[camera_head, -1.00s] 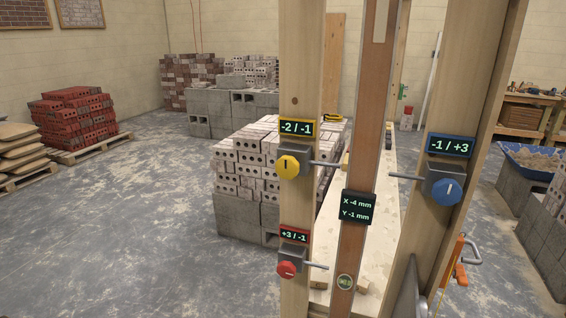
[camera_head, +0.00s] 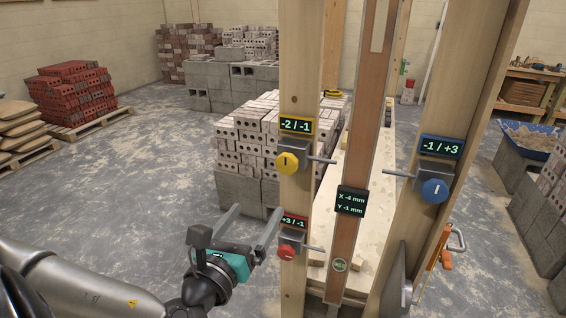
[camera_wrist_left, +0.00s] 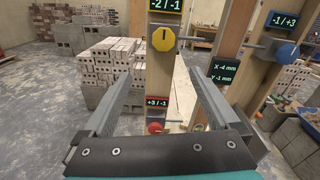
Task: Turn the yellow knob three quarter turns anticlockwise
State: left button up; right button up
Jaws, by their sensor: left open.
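The yellow knob (camera_head: 288,163) sits on a grey block on the left wooden post, below a yellow-framed display (camera_head: 296,125) reading "-2 / -1". Its dark pointer mark stands about upright. The knob also shows in the left wrist view (camera_wrist_left: 163,39), ahead of the jaws and above their middle. My left gripper (camera_head: 254,222) is open and empty, below and to the left of the yellow knob, apart from it. In the left wrist view its two fingers (camera_wrist_left: 160,83) stand wide apart. My right gripper is not in view.
Below is a red knob (camera_head: 287,252) with a "+3 / -1" display (camera_head: 294,221). A blue knob (camera_head: 434,189) with a "-1 / +3" display (camera_head: 441,148) is on the right post. The middle board's black display (camera_head: 351,201) reads X -4 mm, Y -1 mm. Bricks (camera_head: 250,150) are stacked behind.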

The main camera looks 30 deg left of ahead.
pick_arm(q)
jog(key=r, duration=0.1)
jog(key=b, duration=0.7)
send_near(285, 165)
jog(key=w, duration=0.1)
jog(key=b+x, duration=0.6)
jog(key=b, duration=0.1)
jog(key=shift+a, duration=0.1)
jog(key=shift+x, duration=0.75)
jog(key=shift+f, duration=0.1)
jog(key=shift+c, duration=0.2)
jog(key=c, duration=1.3)
jog(key=shift+c, duration=0.2)
